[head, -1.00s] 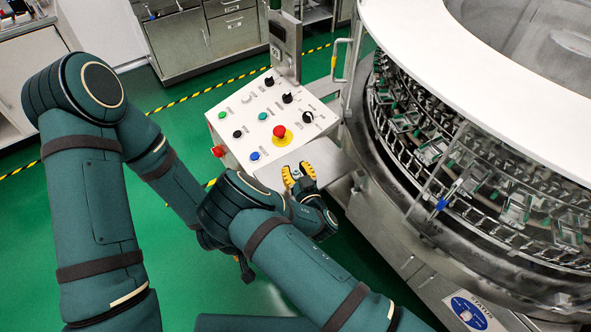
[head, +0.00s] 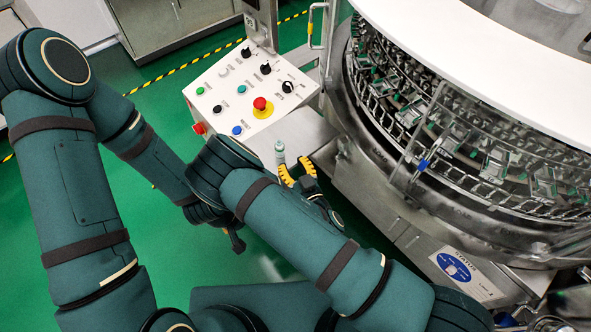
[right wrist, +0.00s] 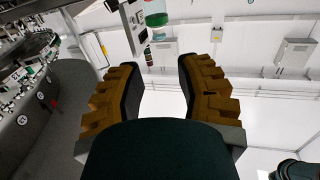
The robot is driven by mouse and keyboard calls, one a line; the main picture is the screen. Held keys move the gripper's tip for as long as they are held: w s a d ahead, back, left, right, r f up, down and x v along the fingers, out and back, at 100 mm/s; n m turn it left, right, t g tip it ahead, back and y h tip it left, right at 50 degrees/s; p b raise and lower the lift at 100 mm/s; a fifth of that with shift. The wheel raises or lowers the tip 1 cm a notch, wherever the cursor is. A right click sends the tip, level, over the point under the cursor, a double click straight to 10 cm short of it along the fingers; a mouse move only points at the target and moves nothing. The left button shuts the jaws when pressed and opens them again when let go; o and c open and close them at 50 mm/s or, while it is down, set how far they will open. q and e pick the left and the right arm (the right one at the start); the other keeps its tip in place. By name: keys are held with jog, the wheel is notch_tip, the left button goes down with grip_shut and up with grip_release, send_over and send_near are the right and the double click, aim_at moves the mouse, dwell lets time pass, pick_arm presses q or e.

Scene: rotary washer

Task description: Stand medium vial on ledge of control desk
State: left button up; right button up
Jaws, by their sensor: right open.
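The medium vial (head: 280,152), small and pale with a grey-green top, stands upright at the near edge of the control desk's bare metal ledge (head: 302,130). Its base contact is too small to make out clearly. My right gripper (head: 297,166), with yellow-padded fingers, is open and just to the near right of the vial. In the right wrist view, the open fingers (right wrist: 158,75) have nothing between them. The vial (right wrist: 156,18), with green contents, shows beyond the fingertips at the top edge, partly cut off.
The control desk (head: 215,90) has several knobs and buttons and a red emergency stop (head: 260,104) near the ledge. The rotary washer (head: 470,150), with its white top and metal racks, stands close on the right. Green floor (head: 165,110) is clear to the left.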

jog(key=s+d+f+m+g+h, duration=0.5)
jog(key=d+f+m+g+h, duration=0.15)
jog(key=d+f, duration=0.2)
jog(key=s+r+g+y, duration=0.4)
jog(key=s+g, duration=0.4)
jog(key=shift+a, duration=0.4)
